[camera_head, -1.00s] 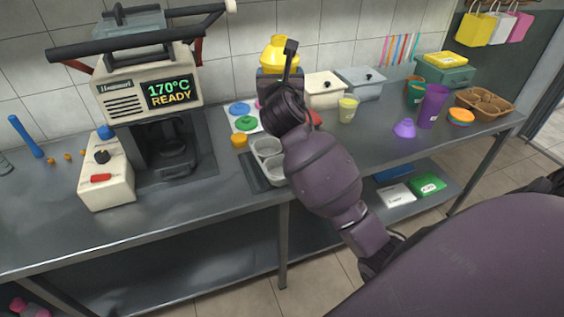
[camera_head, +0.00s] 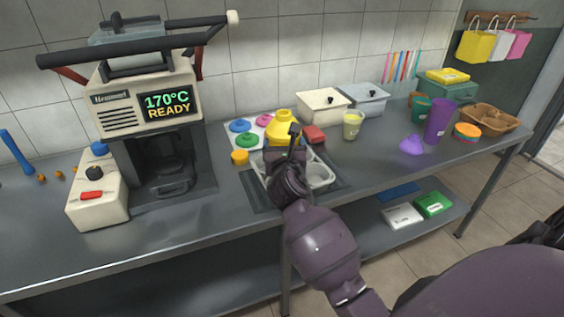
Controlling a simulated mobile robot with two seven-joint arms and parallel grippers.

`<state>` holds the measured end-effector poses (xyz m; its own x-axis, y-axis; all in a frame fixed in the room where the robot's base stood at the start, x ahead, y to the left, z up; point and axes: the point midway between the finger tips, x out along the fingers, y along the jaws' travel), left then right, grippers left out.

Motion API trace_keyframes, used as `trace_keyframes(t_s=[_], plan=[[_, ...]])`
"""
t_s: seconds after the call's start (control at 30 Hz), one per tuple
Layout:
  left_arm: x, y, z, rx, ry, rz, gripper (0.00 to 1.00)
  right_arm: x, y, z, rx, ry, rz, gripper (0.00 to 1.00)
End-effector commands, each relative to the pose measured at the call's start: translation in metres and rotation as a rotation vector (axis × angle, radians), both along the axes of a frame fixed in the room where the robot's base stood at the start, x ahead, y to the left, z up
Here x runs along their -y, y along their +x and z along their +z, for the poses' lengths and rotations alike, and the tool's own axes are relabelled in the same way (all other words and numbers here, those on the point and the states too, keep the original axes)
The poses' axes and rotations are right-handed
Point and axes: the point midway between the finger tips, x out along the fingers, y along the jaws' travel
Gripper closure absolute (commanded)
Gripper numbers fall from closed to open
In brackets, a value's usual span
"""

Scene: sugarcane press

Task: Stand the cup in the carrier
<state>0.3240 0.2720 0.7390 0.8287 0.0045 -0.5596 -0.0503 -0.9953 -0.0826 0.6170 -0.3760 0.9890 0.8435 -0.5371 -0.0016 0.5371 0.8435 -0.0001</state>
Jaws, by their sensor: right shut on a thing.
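The cup is yellow with a narrower top (camera_head: 283,125) and looks upright. My right gripper (camera_head: 286,152) is shut on it, in front of it, and hides its lower part. The grey carrier with wells (camera_head: 320,178) sits on a dark mat on the counter, below and around the gripper. The gripper and wrist cover the carrier's left part. I cannot tell whether the cup touches the carrier. My left gripper is not in view.
The press (camera_head: 150,110) stands left of the carrier. A tray of coloured lids (camera_head: 240,128), a small orange-yellow pot (camera_head: 239,157), a red block (camera_head: 314,134) and a pale yellow cup (camera_head: 352,125) are close by. A purple cup (camera_head: 438,122) and brown basket (camera_head: 490,117) stand farther right.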

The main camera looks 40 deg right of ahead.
Motion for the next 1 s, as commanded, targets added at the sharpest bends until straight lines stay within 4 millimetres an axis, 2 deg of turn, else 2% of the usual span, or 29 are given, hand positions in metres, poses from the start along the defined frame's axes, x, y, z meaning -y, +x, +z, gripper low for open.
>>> trace_keyframes(t_s=[0.17,0.47,0.9,0.93,1.0], plan=[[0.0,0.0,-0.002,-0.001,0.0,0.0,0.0,0.0,0.0,-0.006,0.003,-0.002,0.001,0.62],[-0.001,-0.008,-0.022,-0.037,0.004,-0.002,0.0,-0.001,0.0,-0.044,0.0,0.0,0.001,0.62],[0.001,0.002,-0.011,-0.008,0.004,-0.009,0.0,0.0,0.0,-0.046,0.004,-0.004,0.001,0.62],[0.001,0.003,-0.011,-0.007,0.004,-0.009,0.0,0.0,0.0,-0.047,0.001,-0.002,0.0,0.14],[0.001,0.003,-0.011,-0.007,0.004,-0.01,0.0,0.0,0.0,-0.046,0.002,-0.001,0.0,0.03]])
